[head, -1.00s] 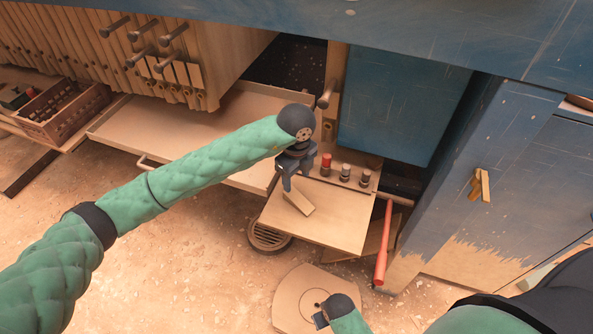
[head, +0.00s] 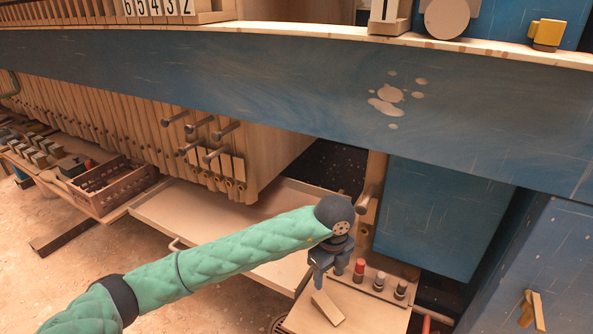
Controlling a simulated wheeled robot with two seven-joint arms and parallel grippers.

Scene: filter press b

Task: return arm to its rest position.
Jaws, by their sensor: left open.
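My left arm comes in from the left in green quilted sleeving. Its dark gripper (head: 319,281) points down and is open over a wooden shelf (head: 377,321). A small pale wooden block (head: 328,308) lies on the shelf just below the fingertips. A small gap seems to separate them, but I cannot tell for sure whether they touch. Nothing shows between the fingers. My right gripper is out of view.
A red-topped knob (head: 359,269) and two darker ones stand on the shelf right of my gripper. A blue beam (head: 270,83) crosses above the arm. A wide tray (head: 215,222) and a brown crate (head: 108,188) lie to the left.

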